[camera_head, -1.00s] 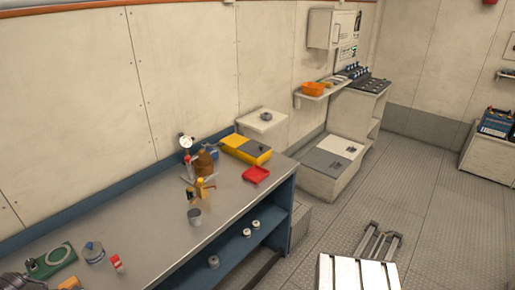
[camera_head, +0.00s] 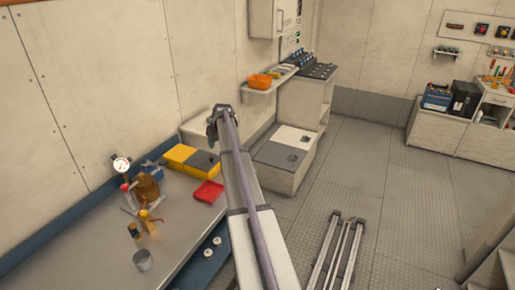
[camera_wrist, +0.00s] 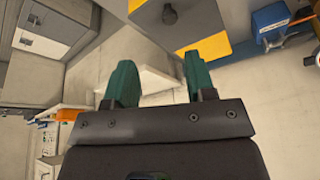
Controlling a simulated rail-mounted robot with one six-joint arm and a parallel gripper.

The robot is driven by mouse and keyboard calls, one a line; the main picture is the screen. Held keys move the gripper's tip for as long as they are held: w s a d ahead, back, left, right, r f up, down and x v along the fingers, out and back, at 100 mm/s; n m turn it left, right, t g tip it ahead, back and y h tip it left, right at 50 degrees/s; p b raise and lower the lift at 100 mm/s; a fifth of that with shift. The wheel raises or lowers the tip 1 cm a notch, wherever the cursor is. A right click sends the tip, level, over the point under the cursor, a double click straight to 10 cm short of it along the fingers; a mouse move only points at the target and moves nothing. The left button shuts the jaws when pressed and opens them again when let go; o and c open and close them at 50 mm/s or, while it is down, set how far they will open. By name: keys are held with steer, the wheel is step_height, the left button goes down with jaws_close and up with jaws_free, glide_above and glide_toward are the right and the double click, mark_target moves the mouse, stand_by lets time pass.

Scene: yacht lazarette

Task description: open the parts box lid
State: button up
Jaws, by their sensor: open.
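A yellow and grey box (camera_head: 191,158), which looks like the parts box, sits at the far end of the workbench against the wall. Its grey lid part appears flat and shut. In the wrist view, the yellow and grey box (camera_wrist: 212,45) shows at the top, with a dark knob on its grey face. My gripper (camera_wrist: 160,82) has two green fingers spread apart with nothing between them. In the head view, my arm crosses the middle and its end hangs just above and right of the box. The fingertips are hard to make out there.
A red tray (camera_head: 208,193) lies in front of the box. A brown jug (camera_head: 147,188), a gauge (camera_head: 121,165) and a metal cup (camera_head: 143,260) stand nearer on the bench. A grey and white chest (camera_head: 285,150) stands on the floor to the right. An orange bin (camera_head: 260,81) sits on a wall shelf.

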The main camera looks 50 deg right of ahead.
mark_target(211, 157)
steer(key=shift+n, duration=0.3)
steer(key=b+x, duration=0.3)
steer(key=a+b+x, duration=0.1)
steer(key=b+x, duration=0.6)
steer(key=x, duration=0.1)
steer(key=shift+w+a+r, duration=0.1)
steer(key=shift+w+a, duration=0.1)
steer(key=shift+r, duration=0.15)
steer(key=shift+c, duration=0.4)
jaws_close()
